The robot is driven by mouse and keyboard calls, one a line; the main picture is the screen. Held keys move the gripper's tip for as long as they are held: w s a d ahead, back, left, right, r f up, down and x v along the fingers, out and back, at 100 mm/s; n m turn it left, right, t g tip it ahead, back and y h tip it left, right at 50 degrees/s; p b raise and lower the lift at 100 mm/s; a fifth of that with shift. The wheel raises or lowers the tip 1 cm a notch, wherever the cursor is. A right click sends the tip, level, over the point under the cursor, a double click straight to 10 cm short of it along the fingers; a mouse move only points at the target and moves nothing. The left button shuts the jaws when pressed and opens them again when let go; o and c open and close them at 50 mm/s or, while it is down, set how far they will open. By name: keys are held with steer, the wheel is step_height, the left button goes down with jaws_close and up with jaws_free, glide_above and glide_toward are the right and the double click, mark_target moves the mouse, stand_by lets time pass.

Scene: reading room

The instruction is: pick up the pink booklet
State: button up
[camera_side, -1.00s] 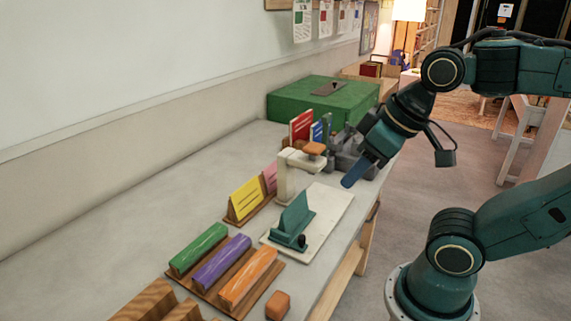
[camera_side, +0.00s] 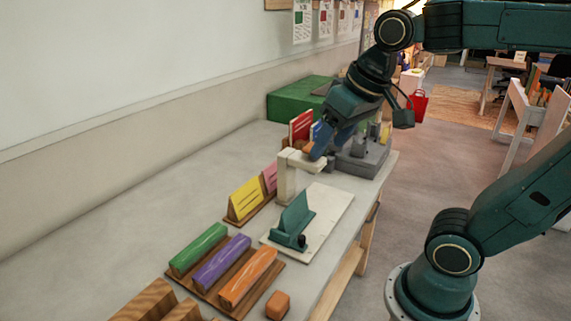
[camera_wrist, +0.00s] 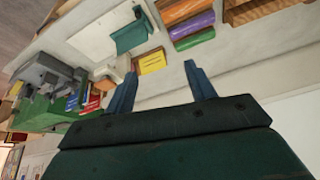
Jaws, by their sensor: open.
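The pink booklet (camera_side: 269,177) stands tilted in a wooden stand, just behind the yellow booklet (camera_side: 245,198) in the side view. Part of it is hidden by the yellow booklet and the cream post. The yellow booklet also shows in the wrist view (camera_wrist: 152,62), but I cannot make out the pink one there. My gripper (camera_side: 319,148) is above and to the right of the pink booklet, over the far part of the table near the cream post's arm. In the wrist view its two blue fingers (camera_wrist: 160,69) are apart with nothing held between them.
The cream post (camera_side: 287,180) with a side arm stands close beside the pink booklet. A teal holder (camera_side: 292,222) sits on a pale board. Red booklets (camera_side: 301,126), a grey fixture (camera_side: 362,160) and a green box (camera_side: 293,100) stand farther back. Green, purple and orange blocks lie nearer.

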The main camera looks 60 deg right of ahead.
steer(key=w+d+r+m+g, duration=0.15)
steer(key=w+d+m, duration=0.3)
steer(key=w, duration=0.65)
steer(key=m+g, duration=0.3)
steer(key=m, duration=0.8)
glide_above(272, 164)
step_height(272, 164, down, 18)
steer(key=shift+a+r, duration=0.1)
steer(key=shift+f, duration=4.25)
